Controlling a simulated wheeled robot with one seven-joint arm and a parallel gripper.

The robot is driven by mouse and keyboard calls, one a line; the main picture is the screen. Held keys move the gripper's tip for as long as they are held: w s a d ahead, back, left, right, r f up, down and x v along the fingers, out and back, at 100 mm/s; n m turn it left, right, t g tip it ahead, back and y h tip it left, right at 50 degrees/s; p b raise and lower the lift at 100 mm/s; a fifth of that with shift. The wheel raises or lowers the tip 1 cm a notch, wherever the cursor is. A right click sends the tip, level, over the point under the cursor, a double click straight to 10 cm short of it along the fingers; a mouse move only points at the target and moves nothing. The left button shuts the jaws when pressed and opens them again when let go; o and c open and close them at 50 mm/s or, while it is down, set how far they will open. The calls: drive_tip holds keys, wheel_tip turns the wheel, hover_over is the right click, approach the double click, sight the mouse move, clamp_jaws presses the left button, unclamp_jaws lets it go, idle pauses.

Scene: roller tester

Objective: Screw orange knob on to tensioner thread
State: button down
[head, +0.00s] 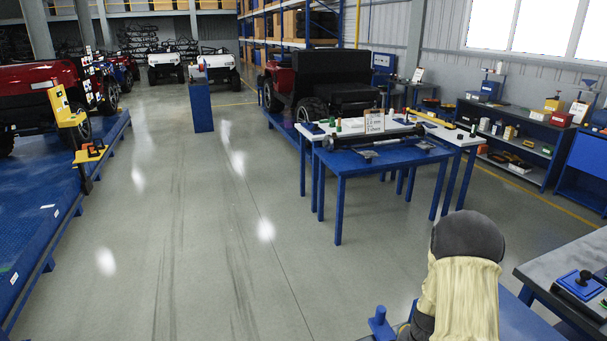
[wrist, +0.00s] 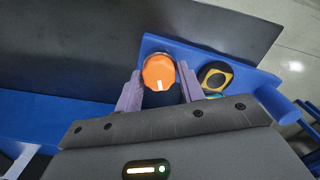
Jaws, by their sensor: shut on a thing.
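The orange knob (wrist: 159,73) shows in the wrist view, with a white mark on its face. My gripper (wrist: 158,92) is shut on it, with a purple finger on each side of the knob and a dark body below it. A blue bracket (wrist: 175,45) lies just behind the knob. The tensioner thread cannot be made out; it may be hidden behind the knob or gripper. In the head view my arm covers the work spot at the bottom right, and the gripper and knob are not visible there.
A yellow and black part (wrist: 215,75) sits right of the knob, close to my gripper. A blue post (head: 380,322) stands left of my arm. A grey-topped bench (head: 555,262) is at the right.

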drive_tip(key=m+p, duration=0.1)
drive_tip(key=m, duration=0.6)
drive_tip(key=shift+d+r+p, duration=0.15)
drive_tip(key=shift+p, duration=0.2)
drive_tip(key=m, duration=0.3)
drive_tip(key=shift+p, duration=0.3)
drive_tip(key=shift+f, duration=0.2)
